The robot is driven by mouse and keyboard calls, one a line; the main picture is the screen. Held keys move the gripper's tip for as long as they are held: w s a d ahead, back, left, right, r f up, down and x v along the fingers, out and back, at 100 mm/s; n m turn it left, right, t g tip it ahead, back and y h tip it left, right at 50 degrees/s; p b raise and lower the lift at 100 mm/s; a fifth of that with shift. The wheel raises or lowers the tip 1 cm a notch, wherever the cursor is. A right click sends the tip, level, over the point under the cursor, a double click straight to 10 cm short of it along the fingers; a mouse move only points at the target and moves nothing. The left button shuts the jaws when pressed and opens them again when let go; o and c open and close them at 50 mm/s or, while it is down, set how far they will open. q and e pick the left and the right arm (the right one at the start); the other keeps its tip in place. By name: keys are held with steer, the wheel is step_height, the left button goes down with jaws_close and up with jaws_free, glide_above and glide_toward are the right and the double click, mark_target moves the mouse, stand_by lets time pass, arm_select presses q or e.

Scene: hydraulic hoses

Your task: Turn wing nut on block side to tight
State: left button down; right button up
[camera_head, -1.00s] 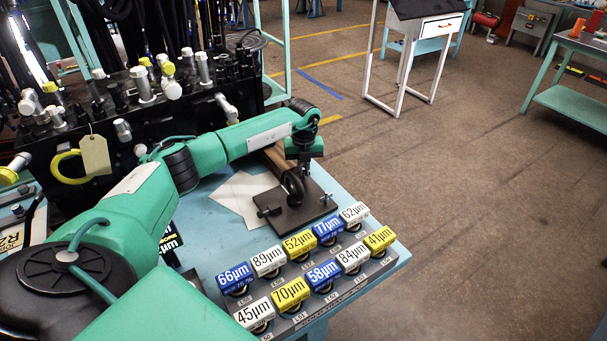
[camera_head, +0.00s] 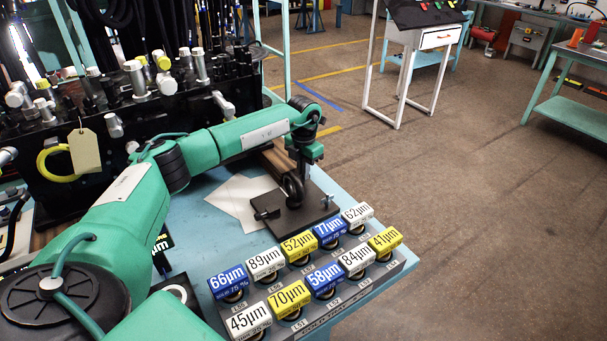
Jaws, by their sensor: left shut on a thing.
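My left gripper (camera_head: 304,172) points down at the back of a dark clamp fixture on the blue bench. It is shut on a small part beside the fixture's black ring (camera_head: 292,188); I take that part for the wing nut, but the fingers hide it. The ring stands upright on a dark square plate (camera_head: 297,217). A small bolt end (camera_head: 262,214) shows at the plate's left and another (camera_head: 327,200) at its right. The nut's tightness cannot be seen. My right gripper is not in view.
Rows of blue, white and yellow micron-labelled blocks (camera_head: 298,247) line the bench's front edge. White paper sheets (camera_head: 243,196) lie left of the plate. A dark manifold (camera_head: 145,115) with hoses stands behind my left arm.

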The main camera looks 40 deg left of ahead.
arm_select(q)
steer(key=shift+m+b, duration=0.45)
steer(key=shift+m, duration=0.75)
steer(key=shift+r, duration=0.1)
steer(key=c, duration=1.8)
jaws_free()
steer(key=shift+c, duration=0.2)
